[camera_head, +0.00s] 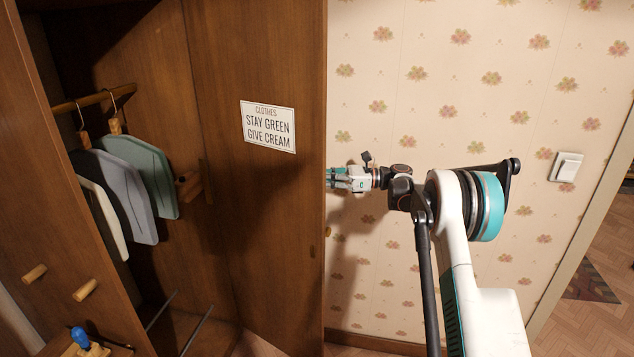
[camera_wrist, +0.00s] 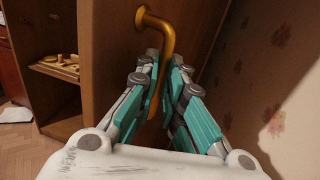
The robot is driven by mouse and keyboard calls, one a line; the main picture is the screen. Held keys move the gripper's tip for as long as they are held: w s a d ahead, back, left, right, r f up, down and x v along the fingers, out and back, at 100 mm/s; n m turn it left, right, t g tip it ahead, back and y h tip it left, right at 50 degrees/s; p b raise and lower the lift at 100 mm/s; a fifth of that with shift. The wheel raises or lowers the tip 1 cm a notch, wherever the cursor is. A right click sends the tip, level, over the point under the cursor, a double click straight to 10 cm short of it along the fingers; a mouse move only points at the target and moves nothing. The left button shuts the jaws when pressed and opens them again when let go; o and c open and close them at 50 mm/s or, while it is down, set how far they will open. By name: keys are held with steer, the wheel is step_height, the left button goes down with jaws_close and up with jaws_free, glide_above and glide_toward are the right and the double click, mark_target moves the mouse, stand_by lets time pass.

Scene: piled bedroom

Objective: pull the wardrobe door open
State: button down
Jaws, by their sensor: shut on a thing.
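The wardrobe (camera_head: 22,150) stands at the left in the head view, with its dark inside exposed. Its brown door (camera_head: 255,215) is swung well open and carries a white sign (camera_head: 268,126) on its inner face. My gripper (camera_head: 335,178) is at the door's far side, partly hidden by the door's edge. In the wrist view, my gripper (camera_wrist: 163,112) has its teal fingers shut around the lower part of a curved brass handle (camera_wrist: 158,28). The handle is fixed to the door's outer face (camera_wrist: 110,35).
Grey and green garments (camera_head: 150,170) hang inside the wardrobe. A blue-handled object (camera_head: 82,340) sits at the lower left. The flowered wall (camera_head: 400,110) with a light switch (camera_head: 566,167) stands close behind my arm. Small items lie on a shelf (camera_wrist: 50,70) in the wrist view.

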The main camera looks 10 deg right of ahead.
steer(key=shift+w+a+r, duration=0.15)
steer(key=shift+w+a, duration=0.1)
steer(key=shift+a, duration=0.05)
steer(key=c, duration=2)
jaws_free()
steer(key=o, duration=0.3)
steer(key=shift+w+a, duration=0.1)
steer(key=shift+a, duration=0.3)
steer(key=shift+d+f, duration=0.2)
steer(key=shift+d, duration=0.05)
steer(key=v, duration=1.2)
